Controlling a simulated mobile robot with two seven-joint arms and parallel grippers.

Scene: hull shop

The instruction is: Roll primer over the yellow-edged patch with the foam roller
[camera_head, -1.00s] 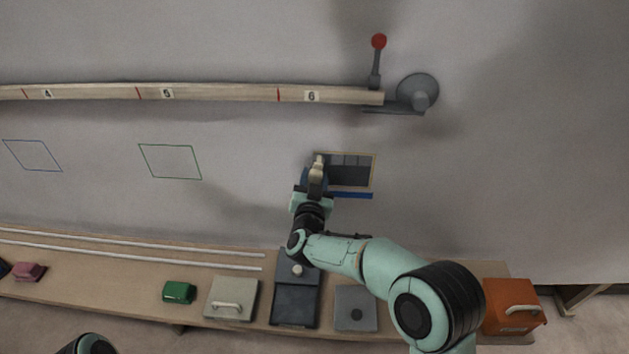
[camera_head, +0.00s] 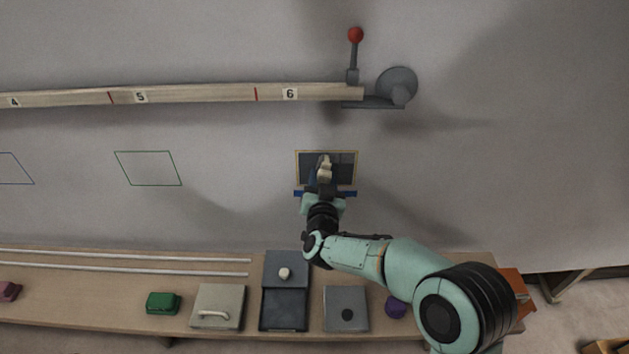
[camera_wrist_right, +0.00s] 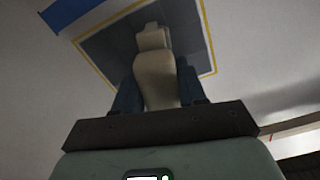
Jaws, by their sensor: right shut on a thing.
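The yellow-edged patch (camera_head: 347,158) is a dark grey rectangle on the pale wall, with faint squares in its upper part; it also shows in the right wrist view (camera_wrist_right: 104,48). My right gripper (camera_head: 324,178) is in front of the patch's middle, shut on a cream handle (camera_head: 325,163), which I take for the foam roller's. In the right wrist view the handle (camera_wrist_right: 156,78) stands between dark blue fingers. The foam part is hidden, so I cannot tell whether it touches the patch. My left gripper is out of view.
A blue strip (camera_head: 350,193) runs below the patch. A numbered wooden rail (camera_head: 200,96) with a red-knobbed lever (camera_head: 355,36) is above. The bench (camera_head: 110,310) below holds a green block (camera_head: 163,303), a lidded grey box (camera_head: 284,309), a grey plate (camera_head: 346,309) and a purple object (camera_head: 395,307).

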